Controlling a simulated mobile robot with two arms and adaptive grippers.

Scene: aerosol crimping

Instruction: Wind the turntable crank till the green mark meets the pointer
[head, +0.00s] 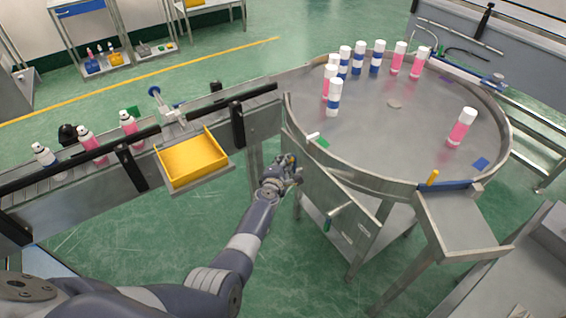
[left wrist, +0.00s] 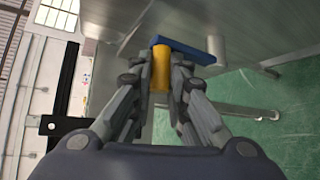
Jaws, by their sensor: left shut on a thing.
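The turntable (head: 394,130) is a round steel disc inside a raised rim. A green mark (head: 322,144) lies at its left edge, close beside a small white piece at the rim (head: 313,136) that looks like the pointer; I cannot tell if they line up exactly. My left gripper (head: 291,166) is below the rim at the left. In the left wrist view, the gripper (left wrist: 161,85) is shut on a yellow crank knob (left wrist: 160,66), which joins a blue bar (left wrist: 186,49). The fingers hide part of the knob. My right gripper is not in view.
Several white-capped cans stand on the turntable, including a lone pink one (head: 461,127). Blue (head: 481,163) and purple marks lie near its edge. A conveyor with cans and a yellow tray (head: 192,160) is at left. A green-gripped handle (head: 340,214) projects below the rim.

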